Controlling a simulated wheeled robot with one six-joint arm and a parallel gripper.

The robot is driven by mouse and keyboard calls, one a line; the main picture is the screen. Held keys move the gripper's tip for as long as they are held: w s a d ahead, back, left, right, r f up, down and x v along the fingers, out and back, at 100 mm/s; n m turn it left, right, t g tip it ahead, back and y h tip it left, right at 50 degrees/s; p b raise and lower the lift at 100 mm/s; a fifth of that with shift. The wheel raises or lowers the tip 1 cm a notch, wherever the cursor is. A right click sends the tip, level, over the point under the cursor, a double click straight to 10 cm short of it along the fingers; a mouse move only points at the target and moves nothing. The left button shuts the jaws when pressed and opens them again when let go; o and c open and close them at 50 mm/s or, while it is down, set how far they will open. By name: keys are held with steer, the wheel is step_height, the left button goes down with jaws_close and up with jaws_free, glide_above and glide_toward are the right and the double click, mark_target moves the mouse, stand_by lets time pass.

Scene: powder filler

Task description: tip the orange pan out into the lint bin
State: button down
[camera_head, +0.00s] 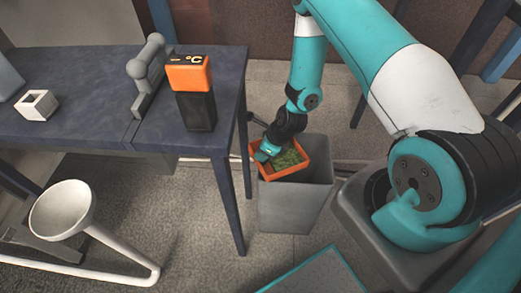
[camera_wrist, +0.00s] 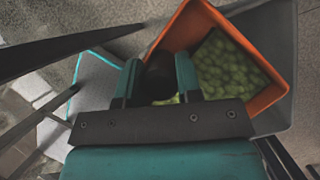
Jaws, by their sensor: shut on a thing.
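My gripper (camera_head: 266,153) is shut on the orange pan (camera_head: 291,172), at the pan's left side in the head view. Green lumpy stuff (camera_head: 287,159) is still inside the pan. The pan is over the mouth of the grey lint bin (camera_head: 290,212), which stands on the floor right of the table. In the wrist view my gripper's fingers (camera_wrist: 158,76) are at the pan's near left side, around a dark part. The pan's orange wall (camera_wrist: 180,27) and the bin's grey rim (camera_wrist: 287,50) show there. The pan hides much of the bin's inside.
The dark blue table (camera_head: 75,125) stands left of the bin, with a leg (camera_head: 228,205) close by. On it are an orange and black box (camera_head: 195,95), a grey clamp-like fixture (camera_head: 146,75) and a small white cup (camera_head: 37,104). A white funnel (camera_head: 62,208) is at lower left.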

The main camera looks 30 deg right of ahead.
steer(key=d+r+m+t+y+b, duration=0.2)
steer(key=d+r+y+b, duration=0.6)
steer(key=y, duration=0.3)
steer(key=shift+s+d+y, duration=0.3)
steer(key=shift+s+d, duration=0.05)
steer(key=shift+d, duration=0.55)
stand_by(1.5)
step_height(320, 180, up, 6)
steer(key=n+g+h+p, duration=0.2)
steer(key=h+p, duration=1)
steer(key=p, duration=0.7)
steer(key=shift+p, duration=0.4)
